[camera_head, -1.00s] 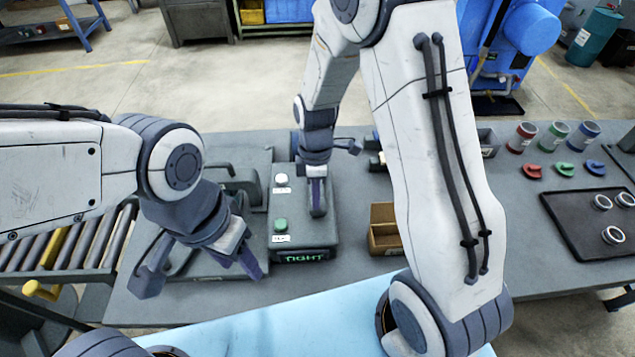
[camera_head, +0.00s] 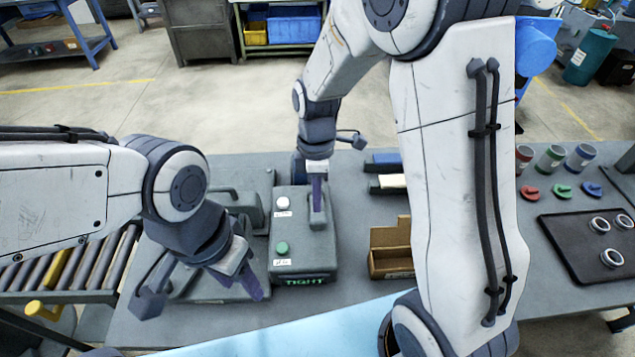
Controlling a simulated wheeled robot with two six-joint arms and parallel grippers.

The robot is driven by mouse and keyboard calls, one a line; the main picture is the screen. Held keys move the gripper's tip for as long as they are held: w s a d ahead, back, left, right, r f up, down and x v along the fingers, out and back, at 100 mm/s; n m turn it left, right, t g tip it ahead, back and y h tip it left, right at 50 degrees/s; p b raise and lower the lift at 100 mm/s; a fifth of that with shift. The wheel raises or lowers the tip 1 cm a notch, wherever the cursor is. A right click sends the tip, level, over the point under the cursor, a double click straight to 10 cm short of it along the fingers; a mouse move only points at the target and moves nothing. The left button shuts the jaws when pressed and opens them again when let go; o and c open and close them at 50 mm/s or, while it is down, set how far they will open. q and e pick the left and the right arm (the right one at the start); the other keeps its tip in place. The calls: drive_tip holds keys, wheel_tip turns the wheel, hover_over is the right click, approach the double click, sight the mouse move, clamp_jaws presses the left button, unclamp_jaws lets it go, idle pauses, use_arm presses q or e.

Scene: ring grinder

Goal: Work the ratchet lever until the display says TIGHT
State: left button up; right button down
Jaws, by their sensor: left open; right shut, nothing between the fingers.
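The grey control box (camera_head: 303,250) stands on the bench, with a white button (camera_head: 283,203) and a green button (camera_head: 282,248) on its top. Its display (camera_head: 304,281) reads TIGHT in green letters. The ratchet lever (camera_head: 318,215) stands at the right of the box top. My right gripper (camera_head: 317,190) is shut with its fingertips down at the lever; whether they touch it I cannot tell. My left gripper (camera_head: 205,290) is open and empty, in front of the grey machine (camera_head: 240,205) left of the box, partly hiding it.
An open cardboard box (camera_head: 390,262) stands right of the control box. A dark tray (camera_head: 590,240) with metal rings, coloured cups (camera_head: 550,160) and coloured clips (camera_head: 562,191) are at the right. A roller conveyor (camera_head: 70,265) lies at the left.

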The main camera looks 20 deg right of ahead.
drive_tip(key=shift+r, duration=2.4)
drive_tip(key=s+a+m+t+b, duration=0.1)
drive_tip(key=s+a+m, duration=0.2)
drive_tip(key=s, duration=0.6)
drive_tip(key=s+a+m+b, duration=0.2)
drive_tip(key=s+m, duration=0.3)
drive_tip(key=s, duration=0.4)
drive_tip(key=shift+s+a+m+t+y, duration=0.2)
drive_tip(key=shift+a+m+t+y, duration=0.15)
drive_tip(key=shift+a, duration=0.45)
